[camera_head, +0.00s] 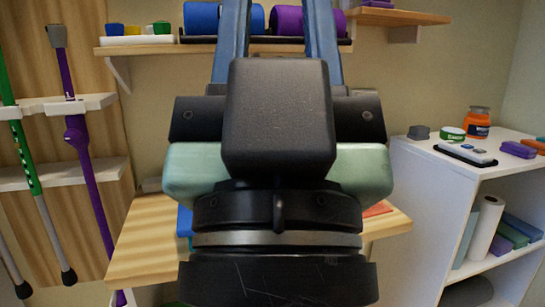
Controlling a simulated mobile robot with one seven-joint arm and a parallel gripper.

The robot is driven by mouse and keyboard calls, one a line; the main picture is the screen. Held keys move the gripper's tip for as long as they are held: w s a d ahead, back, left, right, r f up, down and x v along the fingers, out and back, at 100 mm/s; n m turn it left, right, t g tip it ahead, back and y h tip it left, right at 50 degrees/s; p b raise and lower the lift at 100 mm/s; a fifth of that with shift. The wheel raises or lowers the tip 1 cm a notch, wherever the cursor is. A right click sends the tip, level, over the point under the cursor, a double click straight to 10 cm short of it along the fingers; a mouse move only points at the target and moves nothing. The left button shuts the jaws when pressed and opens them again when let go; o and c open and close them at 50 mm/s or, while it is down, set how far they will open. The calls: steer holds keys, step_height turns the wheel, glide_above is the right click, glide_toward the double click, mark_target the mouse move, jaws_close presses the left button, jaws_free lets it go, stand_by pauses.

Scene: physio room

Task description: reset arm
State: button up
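My gripper (278,18) fills the middle of the head view, seen from behind with its dark body and wrist close to the camera. Its two blue fingers point up and stand well apart, so it looks open. Nothing shows between the visible parts of the fingers except the shelf, rolls and wall behind. The fingertips are cut off by the top edge. My wrist hides much of the wooden table behind it.
A wooden table (145,245) stands behind my arm. A white shelf unit (425,200) with an orange jar (479,122) is at the right. A wall shelf (150,49) holds blue and purple rolls (287,20). Green and purple poles (88,180) lean in a rack at the left.

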step_height(320, 180, up, 36)
steer(key=p, duration=3.5)
steer(key=shift+w+a+r, duration=0.2)
steer(key=shift+r, duration=0.05)
